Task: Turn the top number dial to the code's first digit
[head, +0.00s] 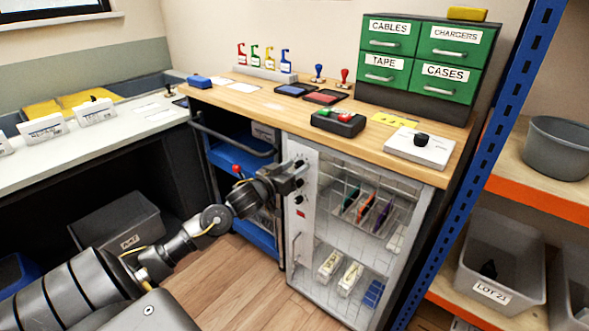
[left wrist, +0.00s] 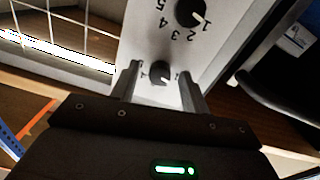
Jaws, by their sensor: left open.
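The dial panel (head: 306,225) is the light strip at the left of the wire-door cabinet, with dark dials down it. In the left wrist view the panel (left wrist: 160,40) appears upside down. One black dial (left wrist: 160,73) sits between the fingers of my left gripper (left wrist: 160,80), which is open around it; contact cannot be told. A larger-looking dial (left wrist: 190,12), ringed by digits, is beyond the fingertips, its white mark toward the 1. In the head view my left gripper (head: 300,172) is at the panel's upper part and partly hides the dials. My right gripper is not in view.
The wire-door cabinet (head: 340,255) holds phones on racks. The wooden counter (head: 250,98) above carries a red-and-green button box (head: 338,121) and a white box with a black knob (head: 420,147). A blue trolley (head: 230,160) stands left; a blue shelf post (head: 480,165) stands right.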

